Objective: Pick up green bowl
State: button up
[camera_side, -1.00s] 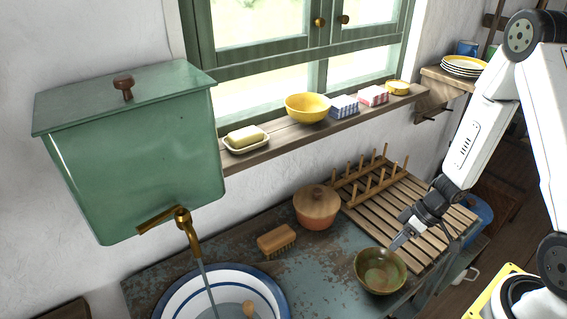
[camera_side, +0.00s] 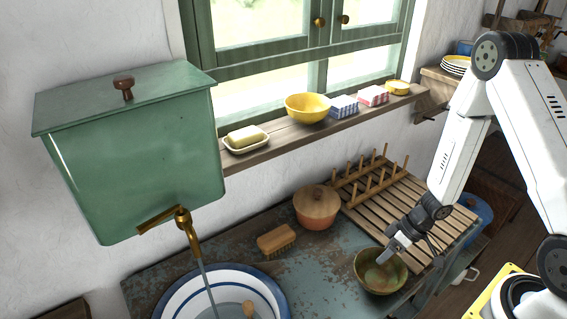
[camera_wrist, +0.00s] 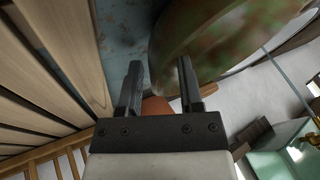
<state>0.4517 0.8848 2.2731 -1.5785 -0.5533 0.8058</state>
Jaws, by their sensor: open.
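The green bowl (camera_side: 381,279), greenish brown and mottled, stands upright on the worn worktop near its front right. My gripper (camera_side: 387,256) is open, with its fingertips at the bowl's upper rim in the side view. In the wrist view the bowl (camera_wrist: 215,35) fills the upper right, close to the right finger.
A wooden dish rack (camera_side: 390,215) lies just behind and right of the bowl. A lidded pot (camera_side: 316,212) and a brush (camera_side: 277,240) stand left of it. A white basin (camera_side: 172,306) with a blue rim is at front left. The worktop between brush and bowl is clear.

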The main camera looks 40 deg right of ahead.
grip_shut()
dwell(1.5)
